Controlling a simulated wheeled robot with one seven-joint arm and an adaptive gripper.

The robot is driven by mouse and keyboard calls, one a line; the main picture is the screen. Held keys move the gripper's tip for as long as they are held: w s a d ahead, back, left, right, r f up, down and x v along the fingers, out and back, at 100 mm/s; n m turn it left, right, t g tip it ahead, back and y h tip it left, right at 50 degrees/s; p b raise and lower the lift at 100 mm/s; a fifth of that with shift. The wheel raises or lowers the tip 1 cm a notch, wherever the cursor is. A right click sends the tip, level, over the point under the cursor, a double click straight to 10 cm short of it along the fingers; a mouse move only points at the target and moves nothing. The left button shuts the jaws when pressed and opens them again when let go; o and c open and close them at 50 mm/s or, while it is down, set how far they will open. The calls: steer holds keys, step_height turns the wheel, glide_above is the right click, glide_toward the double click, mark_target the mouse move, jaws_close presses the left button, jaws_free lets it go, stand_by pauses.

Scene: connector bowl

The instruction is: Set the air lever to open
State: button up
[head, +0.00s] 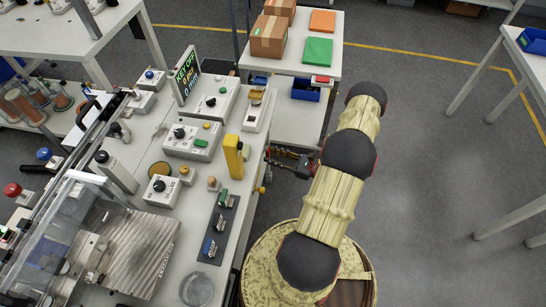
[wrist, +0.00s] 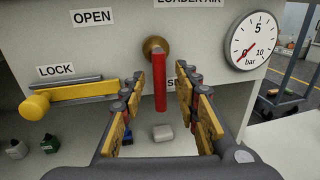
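The red air lever (wrist: 160,85) hangs straight down from a round brass pivot (wrist: 155,46) on a pale panel in the wrist view. It points toward a label starting with "S", mostly hidden by my fingers. The "OPEN" label (wrist: 92,17) is up and left of the pivot. My gripper (wrist: 162,76) is open, with one yellow-padded finger on each side of the lever and a visible gap on both sides. In the head view my gripper (head: 302,165) is at the bench's right side; the lever cannot be made out there.
A yellow-knobbed lock handle (wrist: 36,105) on a grey bar is left of the lever under a "LOCK" label (wrist: 57,70). A pressure gauge (wrist: 252,44), its needle near zero, is at right. The bench (head: 150,205) carries several control boxes; open floor (head: 430,180) lies right.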

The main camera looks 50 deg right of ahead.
steer(key=c, duration=0.3)
jaws_close()
stand_by(0.7)
